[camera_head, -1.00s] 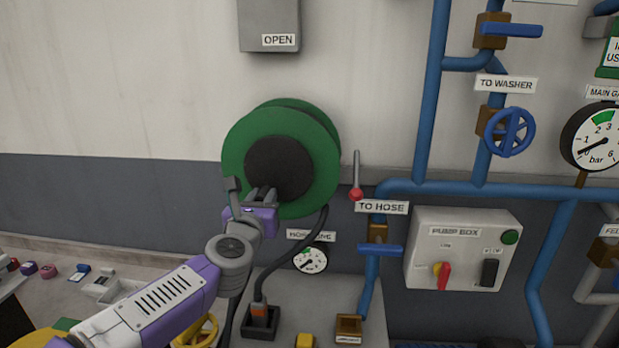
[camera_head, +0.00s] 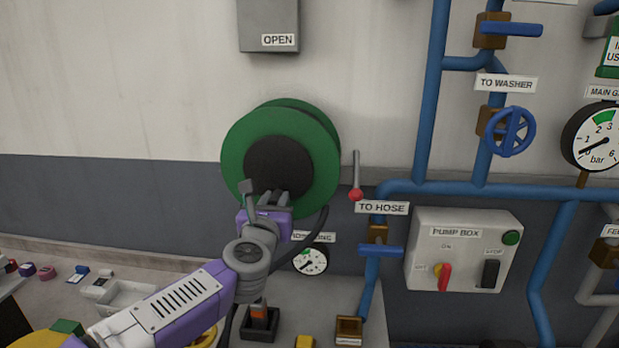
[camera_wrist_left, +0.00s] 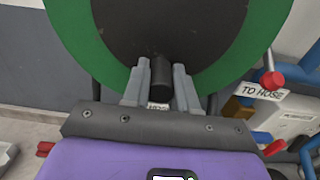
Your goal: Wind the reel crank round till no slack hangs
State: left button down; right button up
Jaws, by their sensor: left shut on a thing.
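The green hose reel (camera_head: 324,160) with its dark round hub hangs on the wall; it fills the top of the left wrist view (camera_wrist_left: 75,35). My left gripper (camera_head: 272,198) is at the lower part of the hub. In the left wrist view its two grey fingers (camera_wrist_left: 159,88) are shut on a dark upright crank handle (camera_wrist_left: 160,72). The dark hose (camera_head: 316,231) runs from the lower right of the reel down behind my arm, and a short length of it shows there. My right gripper is not in view.
Right of the reel is a lever with a red knob (camera_head: 355,194). A small gauge (camera_head: 310,260) sits below the reel. Blue pipes (camera_head: 430,110) and the pump box (camera_head: 463,250) stand farther right. The wall left of the reel is clear.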

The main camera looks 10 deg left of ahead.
aim_at(299, 187)
pick_arm(q)
jog(key=shift+d+r, duration=0.15)
jog(key=shift+d, duration=0.1)
jog(key=shift+d+r, duration=0.1)
jog(key=shift+d, duration=0.55)
jog(key=shift+d+r+p, duration=0.25)
jog(key=shift+d+p, duration=0.05)
jog(key=shift+d, duration=0.2)
jog(key=shift+d, duration=0.1)
jog(key=shift+d+r+p, duration=0.4)
jog(key=shift+d+r, duration=0.05)
jog(key=shift+d, duration=0.15)
